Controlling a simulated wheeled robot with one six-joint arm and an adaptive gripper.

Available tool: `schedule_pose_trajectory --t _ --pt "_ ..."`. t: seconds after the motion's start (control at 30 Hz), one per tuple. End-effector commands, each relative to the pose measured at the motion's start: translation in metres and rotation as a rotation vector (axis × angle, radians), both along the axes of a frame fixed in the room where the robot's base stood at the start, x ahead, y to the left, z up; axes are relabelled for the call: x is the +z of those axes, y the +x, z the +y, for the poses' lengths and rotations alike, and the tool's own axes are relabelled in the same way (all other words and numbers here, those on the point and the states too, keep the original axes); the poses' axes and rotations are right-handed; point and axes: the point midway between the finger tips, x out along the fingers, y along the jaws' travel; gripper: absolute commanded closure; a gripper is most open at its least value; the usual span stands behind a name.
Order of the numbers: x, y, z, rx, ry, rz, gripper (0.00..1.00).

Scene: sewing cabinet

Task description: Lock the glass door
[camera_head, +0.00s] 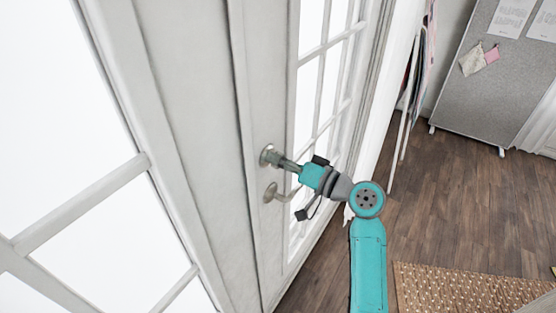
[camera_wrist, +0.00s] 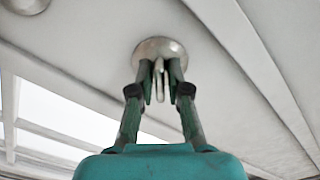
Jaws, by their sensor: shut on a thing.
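The white-framed glass door (camera_head: 250,90) has several panes. A round metal lock plate (camera_head: 265,155) sits on its upright frame, and it also shows in the wrist view (camera_wrist: 150,45). A small metal thumb-turn (camera_wrist: 158,80) stands out from the plate. My gripper (camera_head: 280,162) is at the lock, its fingers on both sides of the thumb-turn and shut on it, as the wrist view (camera_wrist: 161,70) shows. The thumb-turn looks roughly upright in the wrist view. In the head view my fingers hide it. The bolt is not visible.
A metal lever handle (camera_head: 272,192) sits on the door just below the lock, close under my gripper. A grey pinboard (camera_head: 495,75) stands at the back right. A patterned rug (camera_head: 460,290) lies on the wooden floor (camera_head: 430,190), which is otherwise largely clear.

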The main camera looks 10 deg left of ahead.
Motion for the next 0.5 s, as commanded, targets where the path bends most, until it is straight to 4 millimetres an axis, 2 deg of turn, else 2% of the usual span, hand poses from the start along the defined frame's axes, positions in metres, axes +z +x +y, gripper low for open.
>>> schedule_pose_trajectory --t 0.5 --pt "-0.0012 0.0002 -0.0004 0.0 -0.198 -0.438 1.0"
